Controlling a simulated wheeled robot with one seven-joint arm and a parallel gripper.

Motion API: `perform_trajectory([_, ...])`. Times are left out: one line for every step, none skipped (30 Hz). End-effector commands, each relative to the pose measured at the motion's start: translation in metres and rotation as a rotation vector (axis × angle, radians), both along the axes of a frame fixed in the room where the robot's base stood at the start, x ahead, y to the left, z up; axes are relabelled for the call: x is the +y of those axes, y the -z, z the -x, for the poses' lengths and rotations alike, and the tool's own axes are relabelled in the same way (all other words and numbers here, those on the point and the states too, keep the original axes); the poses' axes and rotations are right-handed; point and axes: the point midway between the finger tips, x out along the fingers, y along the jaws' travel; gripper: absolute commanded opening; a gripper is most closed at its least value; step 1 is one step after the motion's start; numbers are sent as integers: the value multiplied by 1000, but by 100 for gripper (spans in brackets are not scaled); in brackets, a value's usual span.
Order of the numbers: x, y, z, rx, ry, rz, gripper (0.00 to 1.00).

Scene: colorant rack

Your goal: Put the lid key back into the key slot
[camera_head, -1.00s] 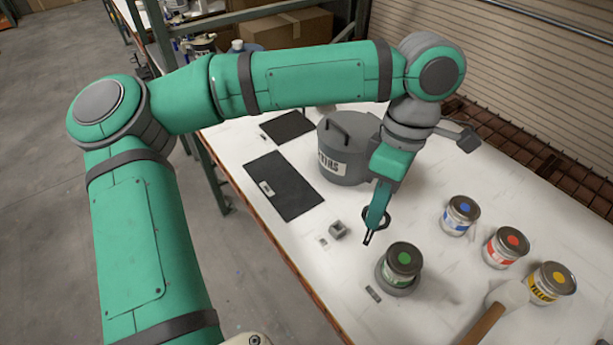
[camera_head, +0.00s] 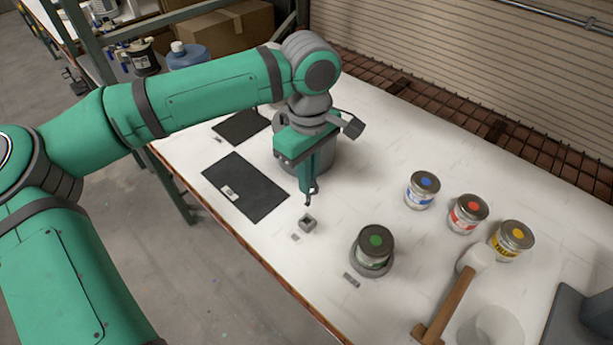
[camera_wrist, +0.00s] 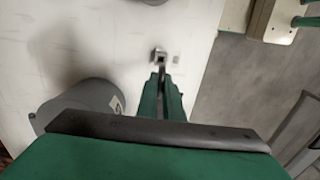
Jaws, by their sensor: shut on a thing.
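My gripper (camera_head: 308,188) is shut on the lid key (camera_head: 308,201), a small dark piece that points down from the fingertips. The key slot looks to be the small grey block (camera_head: 307,223) on the white table. In the head view the key's lower end is just above the block in the picture, with a small gap. In the wrist view the block (camera_wrist: 159,57) shows just beyond the fingertips, in line with the thin key (camera_wrist: 162,73). I cannot tell how high the key is above the table. The fingers hide most of the key.
A green-topped can (camera_head: 374,247) stands right of the block. Blue (camera_head: 422,191), red (camera_head: 467,214) and yellow (camera_head: 512,240) cans stand farther right, with a mallet (camera_head: 448,303) in front. A grey drum (camera_head: 318,160) stands behind my gripper. Dark mats (camera_head: 247,187) lie left.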

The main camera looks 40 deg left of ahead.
Motion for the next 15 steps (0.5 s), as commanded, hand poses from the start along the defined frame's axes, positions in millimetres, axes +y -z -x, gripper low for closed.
perform_trajectory([0, 1, -1, -2, 7, -2, 0])
perform_trajectory([1, 1, -1, -3, 9, -2, 0])
perform_trajectory([1, 1, -1, -3, 9, -2, 0])
perform_trajectory([1, 1, -1, -3, 9, -2, 0])
perform_trajectory([1, 0, -1, -3, 8, -2, 0])
perform_trajectory([1, 0, -1, -3, 7, -2, 0])
perform_trajectory([1, 0, -1, -3, 7, -2, 0])
perform_trajectory([1, 0, -1, -3, 7, -2, 0])
perform_trajectory([1, 1, 0, -3, 6, -2, 0])
perform_trajectory([2, 1, 0, -3, 5, -2, 0])
perform_trajectory([2, 1, 0, -3, 4, -2, 0])
perform_trajectory([2, 3, 0, -3, 4, -2, 0])
perform_trajectory([2, 4, 0, -3, 4, -2, 0])
perform_trajectory([2, 5, 0, -3, 4, -1, 0])
perform_trajectory([2, 7, 0, -3, 4, -1, 0])
